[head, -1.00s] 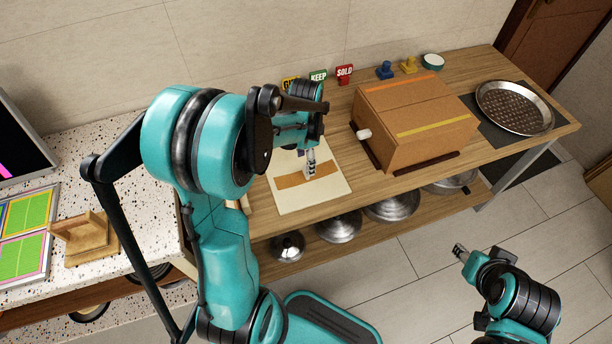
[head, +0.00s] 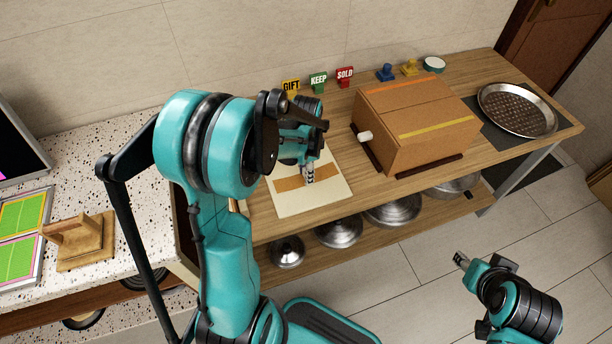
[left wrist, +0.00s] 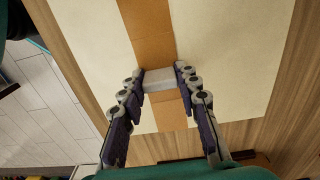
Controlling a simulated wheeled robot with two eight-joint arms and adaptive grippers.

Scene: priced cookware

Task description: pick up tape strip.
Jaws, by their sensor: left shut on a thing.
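A cream sheet (head: 322,198) with a brown band (head: 288,184) across it lies on the wooden table. In the left wrist view the band (left wrist: 146,28) runs lengthwise under my gripper. A short pale grey piece, which I take to be the tape strip (left wrist: 160,79), lies across the band between my left fingertips. My left gripper (head: 309,178) points down at the sheet and is shut on this piece; it also shows in the left wrist view (left wrist: 162,80). I cannot tell whether the piece touches the sheet. My right gripper (head: 461,260) hangs over the floor, its fingers too small to judge.
A cardboard box (head: 415,125) with orange and yellow bands stands right of the sheet. GIFT (head: 291,86), KEEP (head: 318,80) and SOLD (head: 345,75) signs stand behind. A round pan (head: 517,108) is at the far right. Metal lids (head: 340,230) sit on the lower shelf.

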